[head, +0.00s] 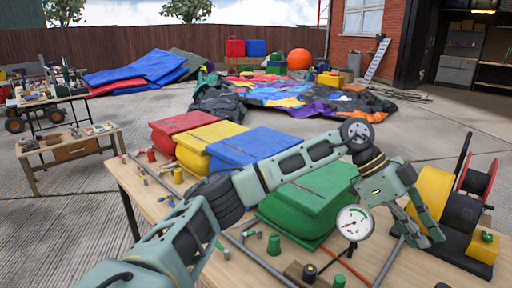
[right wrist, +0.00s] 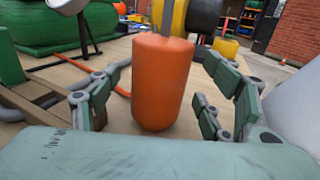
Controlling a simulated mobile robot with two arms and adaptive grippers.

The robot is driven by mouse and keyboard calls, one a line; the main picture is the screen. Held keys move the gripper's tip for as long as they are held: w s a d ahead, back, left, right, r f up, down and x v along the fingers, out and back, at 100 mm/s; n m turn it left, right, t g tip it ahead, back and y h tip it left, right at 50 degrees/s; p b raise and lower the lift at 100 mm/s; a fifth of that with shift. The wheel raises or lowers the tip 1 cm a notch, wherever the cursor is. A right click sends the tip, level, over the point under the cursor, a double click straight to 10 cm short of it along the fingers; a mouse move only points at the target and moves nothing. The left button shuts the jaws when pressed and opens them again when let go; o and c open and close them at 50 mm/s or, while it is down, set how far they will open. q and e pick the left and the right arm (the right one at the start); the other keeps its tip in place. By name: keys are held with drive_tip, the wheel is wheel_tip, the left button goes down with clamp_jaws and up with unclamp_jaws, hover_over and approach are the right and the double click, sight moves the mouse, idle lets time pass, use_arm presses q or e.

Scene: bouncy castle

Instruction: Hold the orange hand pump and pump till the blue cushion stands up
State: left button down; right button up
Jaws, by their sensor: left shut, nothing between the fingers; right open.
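The orange hand pump (right wrist: 162,85) is an upright cylinder in the middle of the right wrist view. It does not show in the head view. My right gripper (right wrist: 162,100) is open, with its fingers on either side of the pump; I cannot tell whether they touch it. The blue cushion (head: 240,143) lies as a low block on the table in the head view, between the yellow and green cushions. My left arm hides part of it. My left gripper (head: 425,236) is shut and empty at the table's right, beside the gauge.
Red (head: 185,127), yellow (head: 205,140) and green (head: 300,205) cushions share the wooden table (head: 150,205). A round gauge (head: 354,222) stands before the green one. Yellow-and-black reels (head: 455,215) stand at right. Small fittings and grey tubes lie along the front.

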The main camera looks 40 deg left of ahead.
drive_tip(key=v, duration=1.1)
drive_tip(key=shift+s+d, duration=0.1)
drive_tip(key=shift+s, duration=0.15)
